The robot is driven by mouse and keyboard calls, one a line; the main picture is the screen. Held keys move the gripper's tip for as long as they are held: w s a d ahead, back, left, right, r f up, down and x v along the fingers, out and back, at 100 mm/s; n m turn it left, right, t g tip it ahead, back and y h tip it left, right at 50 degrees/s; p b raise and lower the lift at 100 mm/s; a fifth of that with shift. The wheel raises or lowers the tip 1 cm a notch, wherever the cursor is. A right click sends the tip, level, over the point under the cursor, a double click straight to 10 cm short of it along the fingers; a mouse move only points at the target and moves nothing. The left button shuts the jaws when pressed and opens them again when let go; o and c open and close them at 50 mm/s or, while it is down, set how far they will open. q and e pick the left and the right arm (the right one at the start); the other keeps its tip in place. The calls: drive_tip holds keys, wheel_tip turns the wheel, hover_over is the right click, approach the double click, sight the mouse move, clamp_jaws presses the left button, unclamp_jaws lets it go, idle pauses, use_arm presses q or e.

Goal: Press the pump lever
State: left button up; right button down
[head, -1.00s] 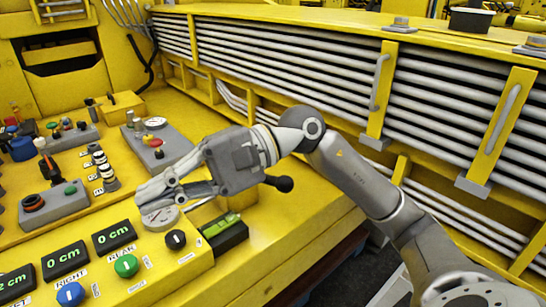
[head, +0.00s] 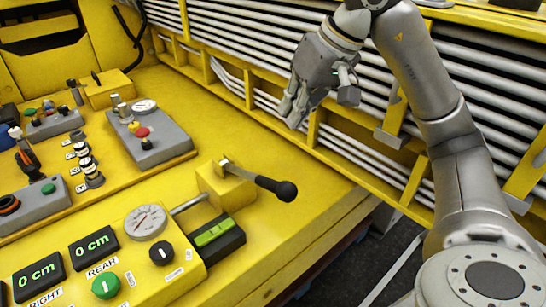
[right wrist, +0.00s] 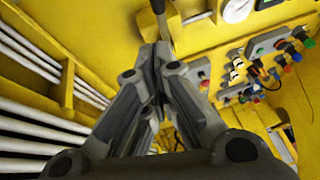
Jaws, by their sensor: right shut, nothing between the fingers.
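The pump lever (head: 258,182) is a metal rod with a black knob, rising from a yellow block (head: 226,188) on the yellow deck. It points to the right, nearly level in the head view. My right gripper (head: 291,118) is shut and empty, up and to the right of the lever, in front of the grey pipes and apart from the lever. In the right wrist view the closed fingers (right wrist: 155,60) fill the middle, and a dark rod end shows beyond their tips. My left gripper is not in view.
A yellow panel with a round gauge (head: 146,222), a black knob (head: 161,251) and a green-topped black box (head: 216,238) lies left of and below the lever. Grey control boxes (head: 150,140) stand farther left. Pipe racks (head: 250,50) line the back. The deck right of the lever is clear.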

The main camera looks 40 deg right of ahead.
drive_tip(key=p, duration=0.1)
approach(253, 177)
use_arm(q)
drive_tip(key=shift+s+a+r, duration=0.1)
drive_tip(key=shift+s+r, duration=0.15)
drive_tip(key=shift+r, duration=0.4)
use_arm(e)
drive_tip(key=shift+s+d+f, duration=0.1)
drive_tip(key=shift+d+f, duration=0.05)
drive_tip(key=shift+f, duration=0.55)
drive_tip(key=shift+s+d+f, duration=0.1)
drive_tip(key=shift+f, duration=0.6)
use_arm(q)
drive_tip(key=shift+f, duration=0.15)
use_arm(e)
drive_tip(key=shift+f, duration=0.1)
